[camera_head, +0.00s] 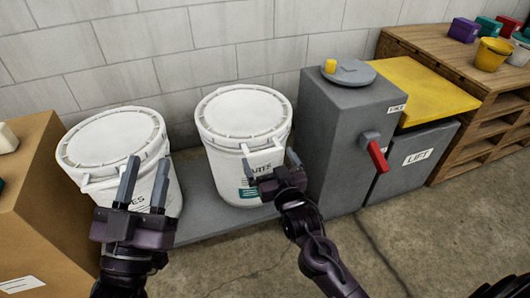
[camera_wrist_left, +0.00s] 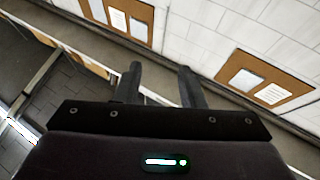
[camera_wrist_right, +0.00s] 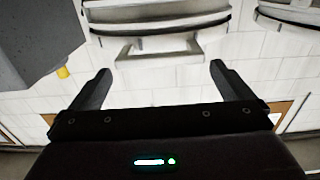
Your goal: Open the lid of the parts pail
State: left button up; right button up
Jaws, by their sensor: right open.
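Two white pails with closed lids stand against the wall. The right pail (camera_head: 225,150) has a label that seems to end in "RTS", partly hidden by my gripper; its lid (camera_head: 243,108) lies flat, with a white tab at the front. The left pail (camera_head: 100,188) has a label ending in "ES". My right gripper (camera_head: 270,163) is open in front of the right pail, its fingers on either side of the tab. In the right wrist view, the tab (camera_wrist_right: 160,48) sits between and just beyond the empty fingertips. My left gripper (camera_head: 145,170) is open and empty before the left pail.
A grey cabinet (camera_head: 335,135) with a red lever (camera_head: 376,155) stands close right of the right pail. Beyond it is a grey bin with a yellow lid (camera_head: 425,88) marked LIFT. A cardboard box (camera_head: 40,215) is at left. The floor in front is clear.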

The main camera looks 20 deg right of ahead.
aim_at(266, 153)
pick_arm(q)
jog(key=s+a+r+t+h, duration=0.1)
jog(key=s+r+t+h, duration=0.1)
jog(key=r, duration=0.4)
jog(key=shift+s+a+r+t+b, duration=0.2)
jog(key=shift+s+a+t+b, duration=0.2)
jog(key=shift+s+t, duration=0.35)
pick_arm(e)
jog(key=w, duration=0.4)
pick_arm(q)
jog(key=shift+w, duration=0.1)
jog(key=shift+w+d, duration=0.1)
pick_arm(e)
jog(key=c, duration=1)
